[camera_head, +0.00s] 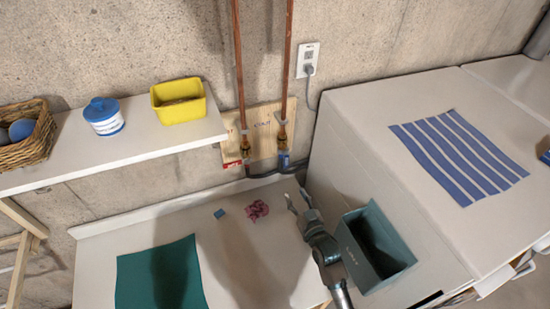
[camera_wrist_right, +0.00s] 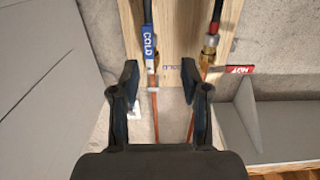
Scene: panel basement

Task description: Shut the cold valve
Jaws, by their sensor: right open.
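The cold valve (camera_head: 283,134) sits on a copper pipe on the wooden wall board, at the right of the pair. Its blue lever (camera_wrist_right: 149,42), marked COLD, lies along the line of the pipe in the right wrist view. My right gripper (camera_head: 297,195) is open and empty, below and in front of the valve in the head view. In the right wrist view its two fingers (camera_wrist_right: 160,78) are spread, with the lever seen between and beyond them, nearer the left finger. I see no contact. My left gripper is not in view.
The hot valve (camera_head: 245,145) is close on the left; its red lever (camera_wrist_right: 240,69) sticks out sideways. A teal bin (camera_head: 358,262) stands beside my right arm. A shelf (camera_head: 140,143) juts out at left.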

